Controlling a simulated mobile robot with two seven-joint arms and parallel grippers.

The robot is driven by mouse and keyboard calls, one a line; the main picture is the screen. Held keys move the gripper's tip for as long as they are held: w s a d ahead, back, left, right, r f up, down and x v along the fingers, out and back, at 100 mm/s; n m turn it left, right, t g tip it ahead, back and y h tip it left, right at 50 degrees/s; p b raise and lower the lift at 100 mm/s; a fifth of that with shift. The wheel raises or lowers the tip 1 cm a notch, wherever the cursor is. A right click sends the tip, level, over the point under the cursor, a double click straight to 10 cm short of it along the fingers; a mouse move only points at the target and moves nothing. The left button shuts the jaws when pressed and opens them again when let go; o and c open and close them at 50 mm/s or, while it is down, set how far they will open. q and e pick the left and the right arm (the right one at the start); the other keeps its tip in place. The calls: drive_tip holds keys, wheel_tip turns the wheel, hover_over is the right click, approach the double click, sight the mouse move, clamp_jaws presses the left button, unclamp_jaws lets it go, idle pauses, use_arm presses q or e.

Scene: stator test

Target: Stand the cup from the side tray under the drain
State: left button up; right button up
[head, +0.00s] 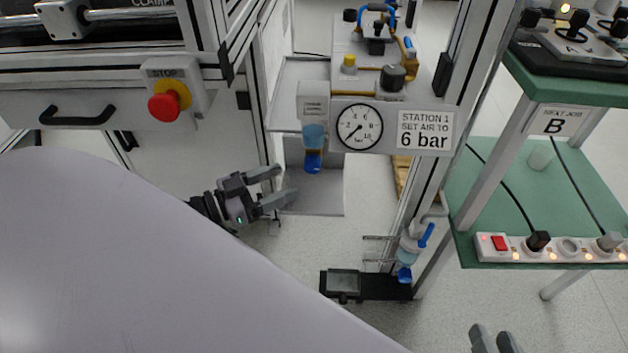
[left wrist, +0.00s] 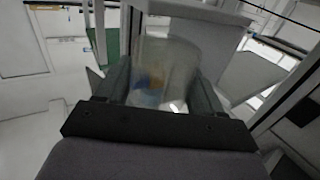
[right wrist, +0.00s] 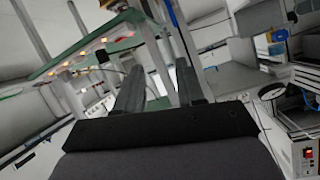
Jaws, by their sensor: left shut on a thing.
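My left gripper (head: 273,186) is shut on a clear cup (left wrist: 165,68), which stands between the fingers in the left wrist view. In the head view the cup can hardly be made out between the fingers. The gripper is left of and a little below a drain with a blue tip (head: 313,162), under the gauge panel. A second blue-tipped drain (head: 404,274) hangs lower right, above a black base. My right gripper (head: 494,340) is at the bottom edge, its fingers apart; the right wrist view shows nothing between them (right wrist: 160,88).
A grey plate (head: 325,200) lies below the upper drain, close to my left fingers. Another translucent cup (head: 541,155) stands on the green shelf (head: 480,185) at right, near a power strip (head: 560,248). A frame post and a cabinet with a red stop button (head: 165,107) flank the station.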

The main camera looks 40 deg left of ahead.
sight(287, 181)
use_arm(q)
drive_tip(key=b+x, duration=0.1)
drive_tip(key=x, duration=0.4)
drive_tip(key=shift+w+d, duration=0.1)
drive_tip(key=shift+w, duration=0.1)
drive_tip(key=b+x, duration=0.1)
drive_tip(key=x, duration=0.2)
drive_tip(key=shift+f+b, duration=0.6)
drive_tip(key=shift+b, duration=0.05)
drive_tip(key=shift+f, duration=0.1)
use_arm(e)
drive_tip(key=shift+w+a+f+t+y, duration=0.15)
drive_tip(key=shift+a+f+t+y, duration=0.15)
drive_tip(key=shift+a+y, duration=0.35)
use_arm(q)
drive_tip(key=shift+f, duration=0.2)
drive_tip(key=o, duration=1)
